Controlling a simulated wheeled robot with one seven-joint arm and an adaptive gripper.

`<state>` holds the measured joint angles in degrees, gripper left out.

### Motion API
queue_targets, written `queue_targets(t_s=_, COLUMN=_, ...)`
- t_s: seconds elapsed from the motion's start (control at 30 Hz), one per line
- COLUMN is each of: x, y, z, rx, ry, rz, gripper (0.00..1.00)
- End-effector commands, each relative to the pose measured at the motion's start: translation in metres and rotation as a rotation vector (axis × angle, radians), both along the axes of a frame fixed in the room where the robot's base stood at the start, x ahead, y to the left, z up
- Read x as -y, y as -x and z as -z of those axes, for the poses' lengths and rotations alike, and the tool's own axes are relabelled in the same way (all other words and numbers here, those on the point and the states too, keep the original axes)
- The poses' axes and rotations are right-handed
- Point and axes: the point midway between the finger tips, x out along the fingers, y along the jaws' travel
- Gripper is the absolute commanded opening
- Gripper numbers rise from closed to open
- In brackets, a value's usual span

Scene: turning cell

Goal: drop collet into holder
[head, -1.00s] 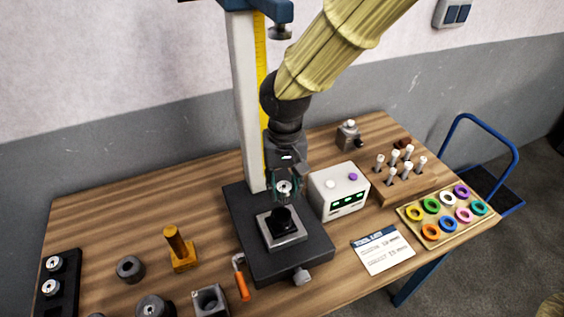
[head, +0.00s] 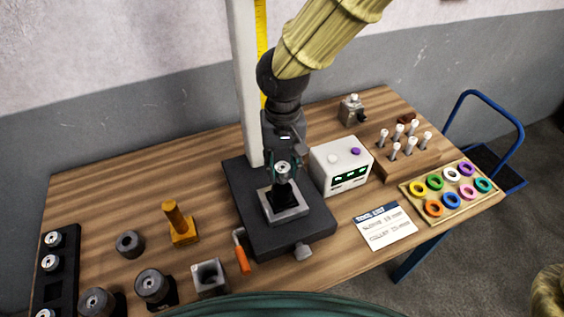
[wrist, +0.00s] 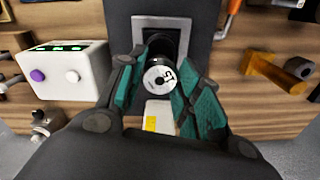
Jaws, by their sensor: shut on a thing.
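My gripper (head: 282,163) is shut on the collet (head: 283,170), a small silver-topped cylinder. In the wrist view the collet (wrist: 159,79) shows its pale round face with a dark centre and a printed mark, between the two green finger pads (wrist: 160,90). The holder (head: 283,192) is a black piece in a square grey plate (head: 299,213) on the dark machine base. The collet is right over the holder, upright or nearly so. I cannot tell whether it touches or has entered it. In the wrist view the holder's dark opening (wrist: 176,38) is partly hidden behind the collet.
A white box (head: 341,165) with green displays stands close right of the gripper. A column (head: 244,80) rises behind. An orange-handled tool (head: 242,258) lies at the base's left. A rack of collets (head: 55,285), a yellow post (head: 180,228) and a ring tray (head: 404,190) stand farther off.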

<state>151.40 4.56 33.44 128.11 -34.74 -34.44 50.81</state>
Motion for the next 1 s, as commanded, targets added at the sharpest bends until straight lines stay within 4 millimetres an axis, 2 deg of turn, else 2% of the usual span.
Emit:
queue_targets(t_s=0.6, x=-0.001, y=0.0, z=0.03, rx=-0.001, ry=-0.001, rz=-0.002, gripper=0.07)
queue_targets(t_s=1.0, x=-0.001, y=0.0, z=0.043, rx=-0.001, ry=0.0, rz=-0.001, gripper=0.07)
